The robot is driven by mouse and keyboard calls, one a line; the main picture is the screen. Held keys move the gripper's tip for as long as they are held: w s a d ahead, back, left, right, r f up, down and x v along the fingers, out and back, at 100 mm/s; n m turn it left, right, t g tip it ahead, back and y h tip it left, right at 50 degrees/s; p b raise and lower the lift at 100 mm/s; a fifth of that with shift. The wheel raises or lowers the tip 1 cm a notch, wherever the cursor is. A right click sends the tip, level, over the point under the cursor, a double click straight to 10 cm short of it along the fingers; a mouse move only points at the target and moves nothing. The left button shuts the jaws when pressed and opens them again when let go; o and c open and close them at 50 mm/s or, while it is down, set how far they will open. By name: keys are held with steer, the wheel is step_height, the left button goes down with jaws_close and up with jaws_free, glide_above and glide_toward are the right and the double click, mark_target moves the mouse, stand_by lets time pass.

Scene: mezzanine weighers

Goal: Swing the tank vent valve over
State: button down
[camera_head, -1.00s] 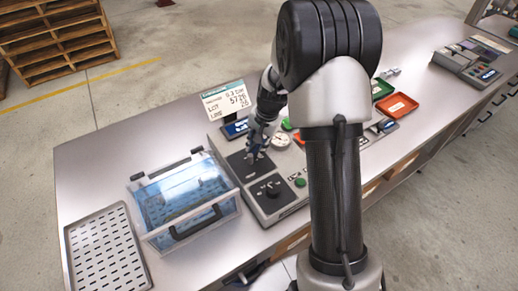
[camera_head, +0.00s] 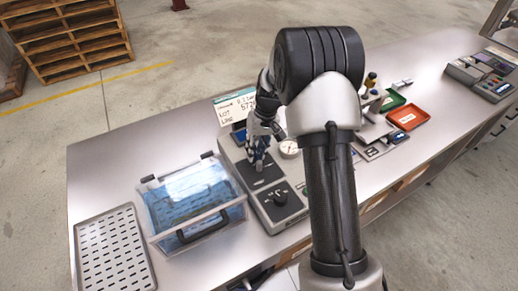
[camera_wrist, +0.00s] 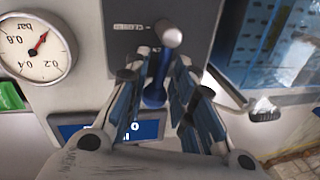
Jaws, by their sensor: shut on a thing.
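The vent valve is a small lever with a rounded silver knob (camera_wrist: 172,34) and a blue stem (camera_wrist: 155,92). It stands on a dark plate of the grey control box (camera_head: 262,216). My gripper (camera_wrist: 162,60) is shut on the lever, with a finger on each side of the stem in the wrist view. The knob sticks out beyond the fingertips. In the head view my gripper (camera_head: 258,163) is low over the plate's far half, and the lever is hidden behind its fingers.
A clear lidded tank (camera_head: 214,213) with blue contents stands close left of the box. A black rotary knob (camera_head: 280,196) is in front of my gripper, and a dial gauge (camera_head: 290,149) to its right. A slotted tray (camera_head: 112,252) lies far left. Red tray (camera_head: 407,117) lies right.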

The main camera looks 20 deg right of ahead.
steer(key=shift+w+a+n, duration=0.1)
steer(key=shift+a+n, duration=0.25)
steer(key=shift+n, duration=0.55)
steer(key=c, duration=1.4)
jaws_free()
steer(key=shift+o, duration=0.2)
step_height(320, 180, up, 12)
steer(key=d, duration=0.2)
steer(key=shift+w+d, duration=0.15)
